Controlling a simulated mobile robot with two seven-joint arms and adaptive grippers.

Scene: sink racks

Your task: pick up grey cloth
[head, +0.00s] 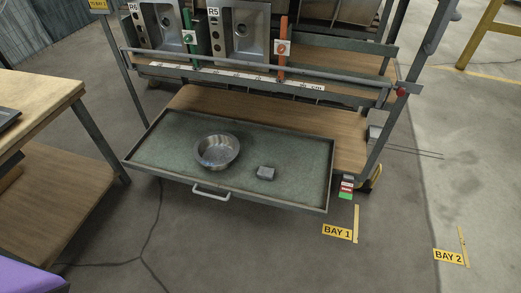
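Neither of my grippers shows in the head view.
The tray has a raised rim and a pale front handle (210,192). Above it, a rack rail (240,72) carries a green and an orange tagged lever, with steel sinks (240,30) behind. A wooden bench (40,100) stands at left. The floor in front is clear.

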